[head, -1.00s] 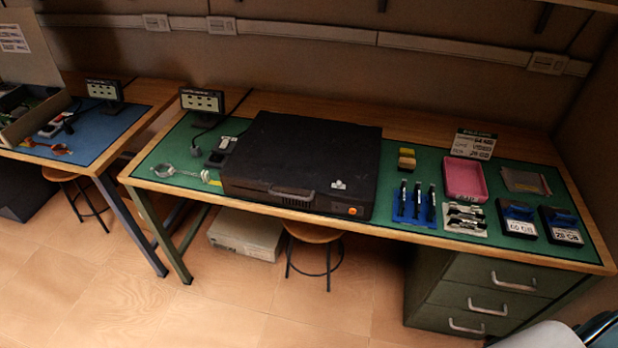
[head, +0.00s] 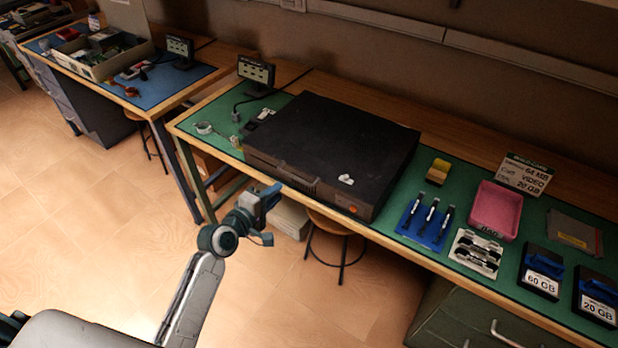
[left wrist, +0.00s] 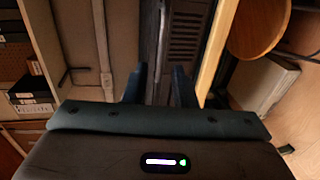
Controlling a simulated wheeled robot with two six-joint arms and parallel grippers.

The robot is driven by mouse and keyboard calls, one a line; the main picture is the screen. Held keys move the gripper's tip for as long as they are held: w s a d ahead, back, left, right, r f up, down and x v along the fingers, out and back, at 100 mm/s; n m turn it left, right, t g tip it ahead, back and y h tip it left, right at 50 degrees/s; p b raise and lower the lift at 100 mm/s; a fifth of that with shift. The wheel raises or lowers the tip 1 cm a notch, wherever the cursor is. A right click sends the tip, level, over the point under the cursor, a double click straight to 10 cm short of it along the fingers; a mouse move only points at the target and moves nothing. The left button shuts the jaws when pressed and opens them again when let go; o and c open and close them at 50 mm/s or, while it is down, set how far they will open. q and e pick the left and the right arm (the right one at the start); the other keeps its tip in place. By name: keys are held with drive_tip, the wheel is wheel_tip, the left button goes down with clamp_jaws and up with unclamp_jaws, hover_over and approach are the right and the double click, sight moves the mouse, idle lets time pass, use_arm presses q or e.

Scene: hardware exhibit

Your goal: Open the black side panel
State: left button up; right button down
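The black computer case (head: 300,177) lies flat on the green mat of the bench, and its broad dark panel (head: 340,135) faces up, closed. Its front has a handle-like bar, and a small white item (head: 346,179) lies on top near the front edge. My left gripper (head: 272,196) is in front of the bench, apart from the case. In the left wrist view its two fingers (left wrist: 158,85) are spread, with the case's slotted side (left wrist: 185,40) showing beyond them. Nothing is held between the fingers. My right gripper is not in view.
Right of the case on the mat are a sponge (head: 438,171), a blue tool holder (head: 425,222), a pink tray (head: 493,210) and drives (head: 540,273). A small display (head: 256,73) stands behind at the left. A stool (head: 333,224) is under the bench.

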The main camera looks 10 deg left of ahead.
sight(295, 177)
use_arm(q)
drive_tip(key=p+x, duration=0.1)
drive_tip(key=x, duration=0.9)
drive_tip(key=shift+a+f, duration=0.1)
drive_tip(key=shift+a, duration=0.05)
